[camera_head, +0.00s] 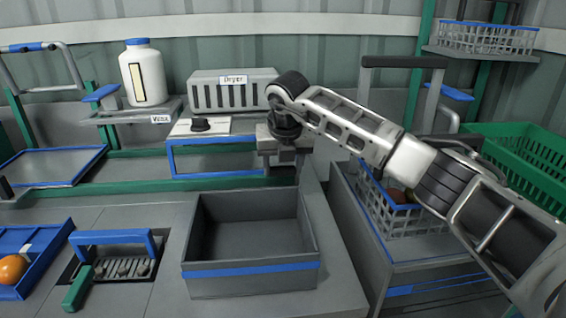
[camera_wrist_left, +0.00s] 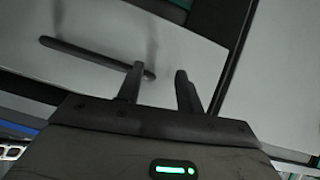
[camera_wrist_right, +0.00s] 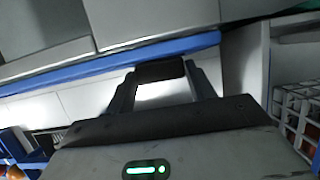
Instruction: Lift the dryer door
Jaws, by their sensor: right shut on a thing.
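The dryer (camera_head: 232,93) is a grey slotted box with a "Dryer" label at the back centre. Below it is a blue-framed front (camera_head: 215,142), which I take for the dryer door. My right gripper (camera_head: 284,168) points down at the right end of this frame. In the right wrist view its fingers (camera_wrist_right: 162,80) hold a dark bar (camera_wrist_right: 160,70) beside a long blue edge (camera_wrist_right: 100,68). How the bar joins the door is hidden. My left gripper is outside the head view. In the left wrist view its fingers (camera_wrist_left: 157,85) are apart with nothing between them.
An empty grey bin (camera_head: 250,270) stands in front of the dryer. A white jug (camera_head: 145,75) stands on a shelf at left. A wire basket (camera_head: 400,222) and green crate (camera_head: 515,150) lie right. A dark bar handle (camera_wrist_left: 97,57) is near my left gripper.

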